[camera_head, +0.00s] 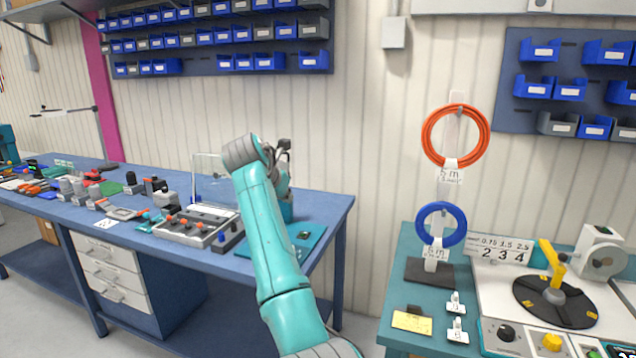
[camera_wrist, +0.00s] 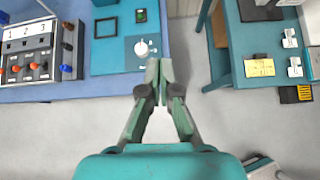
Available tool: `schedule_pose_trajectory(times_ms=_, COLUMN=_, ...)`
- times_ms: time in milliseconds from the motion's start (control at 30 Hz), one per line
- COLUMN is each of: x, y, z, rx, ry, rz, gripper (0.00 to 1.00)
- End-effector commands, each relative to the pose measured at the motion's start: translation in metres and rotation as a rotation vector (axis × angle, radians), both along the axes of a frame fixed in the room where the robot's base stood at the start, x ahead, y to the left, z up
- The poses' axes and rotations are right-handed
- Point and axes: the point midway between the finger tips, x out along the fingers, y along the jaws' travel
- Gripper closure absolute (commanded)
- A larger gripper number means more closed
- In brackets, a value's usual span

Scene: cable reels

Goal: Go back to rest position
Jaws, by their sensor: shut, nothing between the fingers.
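My teal arm rises in the middle of the head view, and my gripper (camera_head: 284,150) is at its top, in front of the wall and above the right end of the blue workbench (camera_head: 328,215). In the wrist view my gripper (camera_wrist: 158,72) has its fingertips together with nothing between them. It is over the gap between the blue workbench and the teal table (camera_wrist: 222,75), with grey floor below. In the head view the fingertips are small and partly hidden by the wrist.
The workbench holds a control box (camera_head: 197,226), a teal mat (camera_head: 315,237) and several small parts.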

Motion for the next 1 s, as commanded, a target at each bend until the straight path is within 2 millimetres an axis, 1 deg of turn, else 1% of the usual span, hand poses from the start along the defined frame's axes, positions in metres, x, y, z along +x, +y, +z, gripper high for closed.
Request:
schedule_pose_trajectory(times_ms=33, x=0.001, y=-0.002, z=-0.012, rx=0.010, ry=-0.004, rz=-0.006, gripper=1.00)
schedule_pose_trajectory(times_ms=167, x=0.003, y=-0.007, z=-0.041, rx=0.046, ry=-0.021, rz=-0.027, gripper=1.00)
schedule_pose_trajectory(times_ms=267, x=0.004, y=-0.013, z=-0.070, rx=0.083, ry=-0.037, rz=-0.048, gripper=1.00)
schedule_pose_trajectory(times_ms=367, x=0.002, y=-0.021, z=-0.107, rx=0.132, ry=-0.060, rz=-0.074, gripper=1.00)
schedule_pose_trajectory(times_ms=400, x=0.001, y=-0.024, z=-0.125, rx=0.156, ry=-0.069, rz=-0.088, gripper=1.00)
schedule_pose_trajectory(times_ms=533, x=-0.008, y=-0.040, z=-0.185, rx=0.247, ry=-0.106, rz=-0.135, gripper=1.00)
schedule_pose_trajectory(times_ms=567, x=-0.011, y=-0.043, z=-0.197, rx=0.268, ry=-0.114, rz=-0.146, gripper=1.00)
schedule_pose_trajectory(times_ms=600, x=-0.015, y=-0.047, z=-0.215, rx=0.297, ry=-0.125, rz=-0.160, gripper=1.00)
schedule_pose_trajectory(times_ms=667, x=-0.023, y=-0.054, z=-0.240, rx=0.340, ry=-0.139, rz=-0.182, gripper=1.00)
schedule_pose_trajectory(times_ms=700, x=-0.029, y=-0.060, z=-0.257, rx=0.369, ry=-0.149, rz=-0.197, gripper=1.00)
schedule_pose_trajectory(times_ms=767, x=-0.038, y=-0.068, z=-0.281, rx=0.415, ry=-0.164, rz=-0.221, gripper=1.00)
schedule_pose_trajectory(times_ms=800, x=-0.045, y=-0.073, z=-0.296, rx=0.446, ry=-0.173, rz=-0.236, gripper=1.00)
schedule_pose_trajectory(times_ms=867, x=-0.057, y=-0.081, z=-0.319, rx=0.490, ry=-0.185, rz=-0.258, gripper=1.00)
schedule_pose_trajectory(times_ms=900, x=-0.065, y=-0.086, z=-0.334, rx=0.521, ry=-0.193, rz=-0.274, gripper=1.00)
schedule_pose_trajectory(times_ms=1000, x=-0.088, y=-0.100, z=-0.369, rx=0.600, ry=-0.213, rz=-0.314, gripper=1.00)
